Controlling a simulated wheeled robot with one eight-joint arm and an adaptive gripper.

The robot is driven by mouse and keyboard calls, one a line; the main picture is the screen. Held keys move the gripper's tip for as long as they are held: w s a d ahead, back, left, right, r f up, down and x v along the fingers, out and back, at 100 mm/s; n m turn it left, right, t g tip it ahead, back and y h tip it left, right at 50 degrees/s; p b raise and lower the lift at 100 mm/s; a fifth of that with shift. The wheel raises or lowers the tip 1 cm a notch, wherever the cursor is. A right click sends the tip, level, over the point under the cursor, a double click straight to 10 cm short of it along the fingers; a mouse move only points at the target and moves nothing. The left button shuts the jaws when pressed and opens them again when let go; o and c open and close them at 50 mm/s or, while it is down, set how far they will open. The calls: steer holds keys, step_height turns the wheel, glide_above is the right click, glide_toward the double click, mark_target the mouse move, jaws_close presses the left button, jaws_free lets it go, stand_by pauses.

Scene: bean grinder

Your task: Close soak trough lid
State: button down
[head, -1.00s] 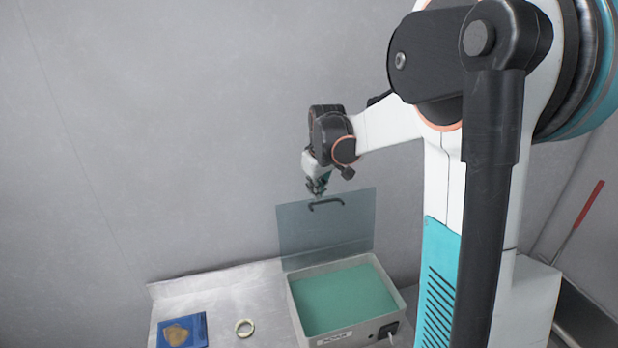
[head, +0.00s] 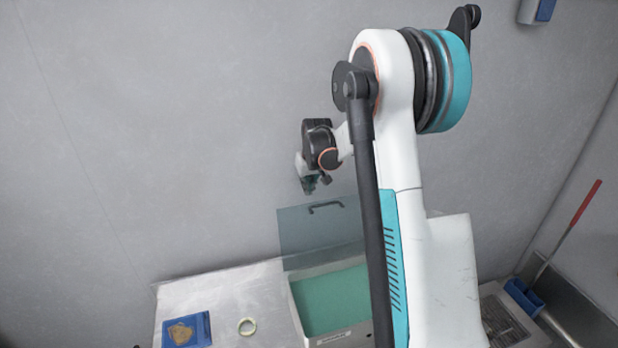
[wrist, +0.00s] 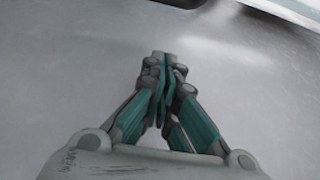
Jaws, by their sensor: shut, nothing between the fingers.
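The soak trough (head: 312,338) is a pale box with green liquid (head: 330,299) inside, on the bench in the head view. Its see-through grey lid (head: 318,232) stands open, upright at the back of the trough, with a dark handle (head: 325,206) near its top edge. My arm hides the trough's right part. My gripper (head: 309,188) is above the lid's top edge, a little left of the handle, and appears apart from it. In the wrist view my gripper (wrist: 163,62) is shut and empty; neither lid nor handle clearly shows there.
A grey wall rises behind. A red-handled tool (head: 575,226) stands in a blue holder (head: 524,296) at the right.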

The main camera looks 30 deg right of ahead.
steer(key=s, duration=0.2)
steer(key=s+a+f, duration=0.1)
steer(key=shift+s+f+p, duration=0.1)
steer(key=shift+s+p, duration=0.15)
steer(key=shift+p, duration=0.1)
steer(key=shift+s, duration=0.1)
